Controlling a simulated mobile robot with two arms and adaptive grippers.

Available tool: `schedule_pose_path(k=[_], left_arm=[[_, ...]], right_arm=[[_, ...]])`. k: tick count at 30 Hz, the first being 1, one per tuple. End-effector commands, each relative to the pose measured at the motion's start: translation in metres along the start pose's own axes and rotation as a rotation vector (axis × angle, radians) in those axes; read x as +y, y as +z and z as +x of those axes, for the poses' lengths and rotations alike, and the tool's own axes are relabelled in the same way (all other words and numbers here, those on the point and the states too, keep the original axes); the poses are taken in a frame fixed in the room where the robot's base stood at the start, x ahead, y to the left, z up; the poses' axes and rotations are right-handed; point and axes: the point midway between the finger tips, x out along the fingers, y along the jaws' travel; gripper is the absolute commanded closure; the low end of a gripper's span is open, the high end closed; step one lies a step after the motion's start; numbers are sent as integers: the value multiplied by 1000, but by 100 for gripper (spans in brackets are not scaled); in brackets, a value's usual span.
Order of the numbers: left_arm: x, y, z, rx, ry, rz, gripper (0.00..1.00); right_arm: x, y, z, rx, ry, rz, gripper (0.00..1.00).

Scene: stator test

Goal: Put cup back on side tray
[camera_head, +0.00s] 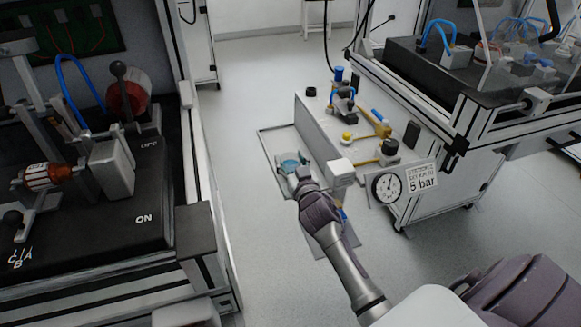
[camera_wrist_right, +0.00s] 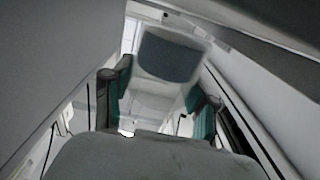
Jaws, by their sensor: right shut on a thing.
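The cup (camera_head: 290,162) shows a blue-teal top in the head view, at my right gripper (camera_head: 295,172). In the right wrist view the cup (camera_wrist_right: 168,58) is a pale block shape with a dark blue-grey face, between the two teal-padded fingers of the right gripper (camera_wrist_right: 155,88). The gripper is shut on it. The side tray (camera_head: 281,141) is a shallow grey tray with a thin rim on the left side of the white cart. The cup is over the tray; whether it touches the tray floor cannot be told. My left gripper is not in view.
The cart's side wall (camera_head: 317,139) stands close to the right of the tray. Valves, fittings and a pressure gauge (camera_head: 387,187) marked 5 bar are on the cart. A black test bench (camera_head: 100,225) stands at left. Open floor (camera_head: 235,120) lies between.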

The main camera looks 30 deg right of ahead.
Motion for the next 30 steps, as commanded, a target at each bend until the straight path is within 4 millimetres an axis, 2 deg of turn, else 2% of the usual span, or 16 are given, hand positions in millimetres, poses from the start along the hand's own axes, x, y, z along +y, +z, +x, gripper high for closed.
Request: schedule_pose_path(k=[1, 3, 14, 15, 19, 30], left_arm=[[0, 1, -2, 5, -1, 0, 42], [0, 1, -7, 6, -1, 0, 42], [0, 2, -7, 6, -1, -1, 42], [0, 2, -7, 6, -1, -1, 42], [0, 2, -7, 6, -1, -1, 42], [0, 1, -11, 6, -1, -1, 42]], right_arm=[[0, 10, 0, -1, 0, 2, 69], [0, 13, 0, 1, -1, 1, 69], [0, 16, 0, 1, 0, 1, 69], [0, 16, 0, 1, 0, 0, 41], [0, 15, 0, 1, 0, 0, 19], [0, 10, 0, 2, -1, 0, 17]])
